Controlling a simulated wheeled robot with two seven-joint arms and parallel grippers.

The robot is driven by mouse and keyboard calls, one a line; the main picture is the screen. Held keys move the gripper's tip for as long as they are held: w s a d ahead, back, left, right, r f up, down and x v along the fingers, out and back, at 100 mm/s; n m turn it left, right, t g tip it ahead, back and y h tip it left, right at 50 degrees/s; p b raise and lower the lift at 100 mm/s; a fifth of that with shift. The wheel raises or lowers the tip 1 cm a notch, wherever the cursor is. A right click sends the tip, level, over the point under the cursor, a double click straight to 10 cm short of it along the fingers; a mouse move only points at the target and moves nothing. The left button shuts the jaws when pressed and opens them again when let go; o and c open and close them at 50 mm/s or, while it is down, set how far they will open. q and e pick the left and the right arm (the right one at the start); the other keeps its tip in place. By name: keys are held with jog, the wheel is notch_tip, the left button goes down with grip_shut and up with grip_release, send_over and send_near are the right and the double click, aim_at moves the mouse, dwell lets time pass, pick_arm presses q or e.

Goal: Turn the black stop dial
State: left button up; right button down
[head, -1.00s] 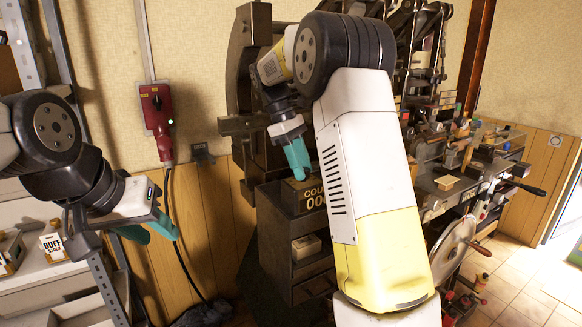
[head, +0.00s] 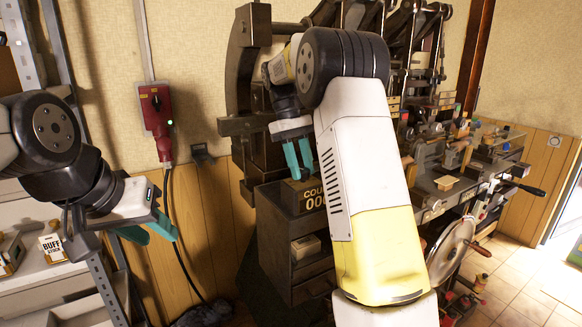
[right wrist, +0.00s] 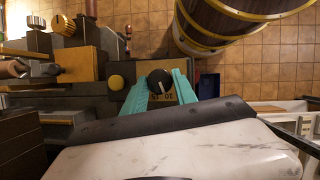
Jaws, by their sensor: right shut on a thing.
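The black stop dial (right wrist: 159,81) is a round black knob with a pale pointer line, on a small dark panel with markings. It shows in the right wrist view; in the head view my right arm and gripper hide it. My right gripper (right wrist: 160,84) has its teal fingers on either side of the dial, shut on it. In the head view this gripper (head: 299,172) is just above the counter box (head: 307,196). My left gripper (head: 161,239) is open and empty at the left, in front of the wall.
A yellow round button (right wrist: 116,82) sits left of the dial panel in the right wrist view. A banded barrel (right wrist: 228,28) stands on the tiled floor beyond. A red switch box (head: 156,110) with a hanging cable is on the wall between my arms.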

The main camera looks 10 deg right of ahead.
jog(key=c, duration=1)
grip_release()
jog(key=shift+r, duration=0.1)
jog(key=v, duration=0.7)
jog(key=shift+r, duration=0.3)
jog(key=shift+w+a, duration=0.1)
